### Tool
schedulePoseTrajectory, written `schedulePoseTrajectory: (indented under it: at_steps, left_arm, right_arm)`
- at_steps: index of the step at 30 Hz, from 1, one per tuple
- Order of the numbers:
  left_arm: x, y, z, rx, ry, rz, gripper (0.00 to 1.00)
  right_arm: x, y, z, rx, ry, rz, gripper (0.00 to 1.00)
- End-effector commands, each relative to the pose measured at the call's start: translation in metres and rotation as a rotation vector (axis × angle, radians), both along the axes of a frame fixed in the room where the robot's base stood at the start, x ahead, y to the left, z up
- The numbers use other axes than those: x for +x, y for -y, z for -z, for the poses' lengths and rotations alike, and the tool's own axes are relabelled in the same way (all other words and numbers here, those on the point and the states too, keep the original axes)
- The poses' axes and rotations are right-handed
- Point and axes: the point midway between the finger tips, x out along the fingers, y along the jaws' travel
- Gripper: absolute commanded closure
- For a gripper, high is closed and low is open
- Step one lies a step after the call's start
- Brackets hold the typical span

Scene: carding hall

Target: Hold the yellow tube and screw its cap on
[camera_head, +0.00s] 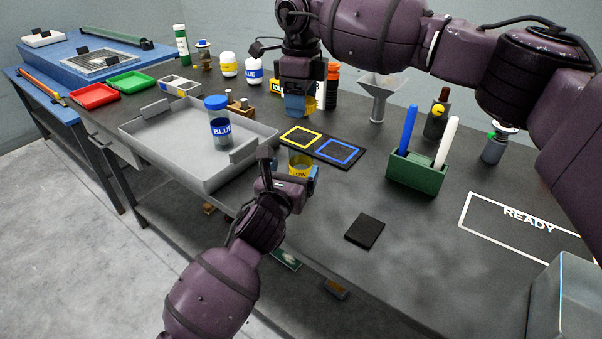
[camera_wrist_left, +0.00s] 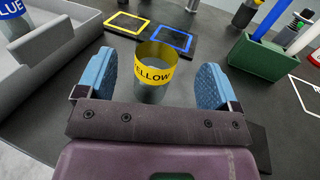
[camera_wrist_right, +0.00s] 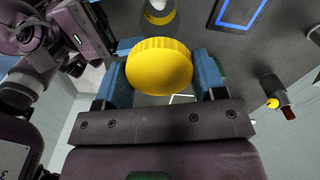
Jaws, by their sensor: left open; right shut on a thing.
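The yellow tube (camera_head: 300,163) is clear with a yellow band and an open top. It stands upright between the blue fingers of my left gripper (camera_head: 290,180), which is open with gaps on both sides of the tube, as the left wrist view shows (camera_wrist_left: 153,72). My right gripper (camera_head: 298,104) is shut on the yellow cap (camera_wrist_right: 158,67). The cap is above the tube and apart from it, and in the head view it is partly hidden by the fingers. The tube's base is hidden in the head view.
A grey tray (camera_head: 150,145) at left holds the blue-capped blue tube (camera_head: 217,125). A dark mat with yellow and blue squares (camera_head: 322,147) lies behind the yellow tube. A green holder (camera_head: 418,172) with two markers stands to the right. A black pad (camera_head: 365,231) lies near the front.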

Motion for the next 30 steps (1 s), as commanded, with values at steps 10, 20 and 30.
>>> schedulePoseTrajectory:
  at_steps: [10,20,30]
  left_arm:
    - [0.043,0.014,0.0,-0.001,0.0,0.0,0.14]
    - [0.052,0.017,0.0,-0.001,0.0,0.0,0.14]
    - [0.052,0.017,0.0,-0.001,0.0,0.0,0.41]
  right_arm:
    - [0.0,0.0,0.0,0.0,0.0,0.0,0.58]
    - [0.0,0.0,0.0,0.0,0.0,0.0,0.58]
    - [0.0,0.0,0.0,0.0,0.0,0.0,0.58]
